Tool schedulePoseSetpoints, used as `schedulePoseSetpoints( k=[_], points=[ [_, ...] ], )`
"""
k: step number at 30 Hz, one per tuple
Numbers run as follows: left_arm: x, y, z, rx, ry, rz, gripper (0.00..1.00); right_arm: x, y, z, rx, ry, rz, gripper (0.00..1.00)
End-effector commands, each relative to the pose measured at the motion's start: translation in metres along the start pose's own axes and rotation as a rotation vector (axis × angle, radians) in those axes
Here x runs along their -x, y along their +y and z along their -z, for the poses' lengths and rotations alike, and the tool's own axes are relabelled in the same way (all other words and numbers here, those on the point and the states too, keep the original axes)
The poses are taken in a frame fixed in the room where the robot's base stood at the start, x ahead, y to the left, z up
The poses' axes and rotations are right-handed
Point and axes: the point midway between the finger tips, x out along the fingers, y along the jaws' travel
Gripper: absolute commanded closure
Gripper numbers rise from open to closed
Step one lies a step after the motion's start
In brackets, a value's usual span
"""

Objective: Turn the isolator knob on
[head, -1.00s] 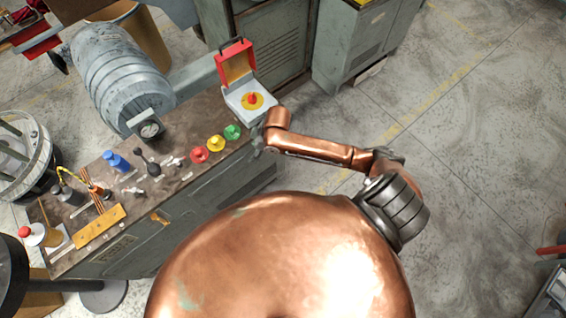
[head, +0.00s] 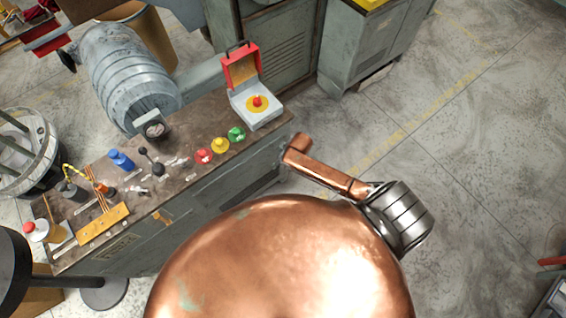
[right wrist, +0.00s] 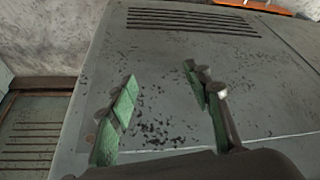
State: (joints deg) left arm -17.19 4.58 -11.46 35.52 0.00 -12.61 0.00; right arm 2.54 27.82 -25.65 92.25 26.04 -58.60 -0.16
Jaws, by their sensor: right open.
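The isolator knob (head: 257,101) is red and sits on a yellow disc in a pale grey box (head: 270,117) at the console's right end. The box's red lid (head: 241,67) stands open behind it. The knob's exact angle is too small to tell. My right arm reaches toward the front side of the console, below and right of the box. My right gripper (right wrist: 160,76) is open and empty, its green-padded fingers spread before a grey vented panel. In the head view it is mostly hidden behind my arm. The knob is not in the right wrist view. My left gripper is not seen.
Red (head: 204,156), yellow (head: 220,145) and green (head: 237,134) buttons stand left of the box on the console top (head: 185,177). Black levers (head: 152,163) and a blue part (head: 121,160) are further left. Open floor (head: 450,150) lies to the right.

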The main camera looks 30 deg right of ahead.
Motion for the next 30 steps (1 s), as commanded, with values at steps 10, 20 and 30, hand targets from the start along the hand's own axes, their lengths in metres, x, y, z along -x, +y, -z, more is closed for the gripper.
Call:
schedulePoseSetpoints(
  k=[10, 20, 30],
  points=[
    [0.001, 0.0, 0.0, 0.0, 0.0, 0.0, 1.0, -0.019, 0.008, -0.028, -0.043, -0.01, -0.022, 0.55],
    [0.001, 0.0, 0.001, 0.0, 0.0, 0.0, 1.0, -0.02, 0.009, -0.029, -0.044, -0.01, -0.024, 0.55],
    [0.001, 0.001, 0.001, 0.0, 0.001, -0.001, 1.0, -0.022, 0.009, -0.033, -0.049, -0.014, -0.026, 0.55]
  ],
)
